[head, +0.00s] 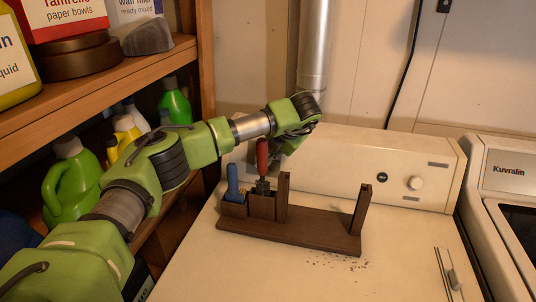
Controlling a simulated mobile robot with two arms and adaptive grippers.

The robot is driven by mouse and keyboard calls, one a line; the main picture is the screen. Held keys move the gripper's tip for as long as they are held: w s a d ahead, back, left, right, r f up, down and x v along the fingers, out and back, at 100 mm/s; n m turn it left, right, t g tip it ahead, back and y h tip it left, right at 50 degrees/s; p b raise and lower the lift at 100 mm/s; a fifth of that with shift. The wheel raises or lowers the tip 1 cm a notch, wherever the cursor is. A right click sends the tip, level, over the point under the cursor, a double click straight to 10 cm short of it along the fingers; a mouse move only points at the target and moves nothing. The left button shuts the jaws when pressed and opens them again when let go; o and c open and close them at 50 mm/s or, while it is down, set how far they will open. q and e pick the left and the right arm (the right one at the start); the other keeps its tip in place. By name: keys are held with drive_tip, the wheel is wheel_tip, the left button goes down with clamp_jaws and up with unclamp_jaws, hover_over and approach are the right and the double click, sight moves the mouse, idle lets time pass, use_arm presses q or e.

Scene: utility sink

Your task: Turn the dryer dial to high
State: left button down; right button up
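A white machine's control panel (340,160) runs across the back of its top. A round pale dial (415,183) sits near the panel's right end, with a small dark round mark to its left. The dial's setting is too small to read. My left arm reaches in from the left, and its wrist bends down in front of the panel's left part. My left gripper (289,142) is there, well left of the dial and apart from it. Its fingers are dark and partly hidden, so their opening is unclear. My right gripper is not in view.
A dark wooden rack (325,234) stands on the machine top, holding a red-handled tool (263,157) and a blue-handled tool (233,180). Shelves with bottles are on the left. A second machine (508,180) stands at right. A small metal tool (450,275) lies front right.

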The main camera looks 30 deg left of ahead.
use_arm(q)
drive_tip(key=shift+s+f, duration=0.1)
drive_tip(key=shift+f, duration=0.1)
drive_tip(key=c, duration=2.1)
unclamp_jaws()
drive_tip(key=shift+a+r, duration=0.1)
drive_tip(key=v, duration=1.2)
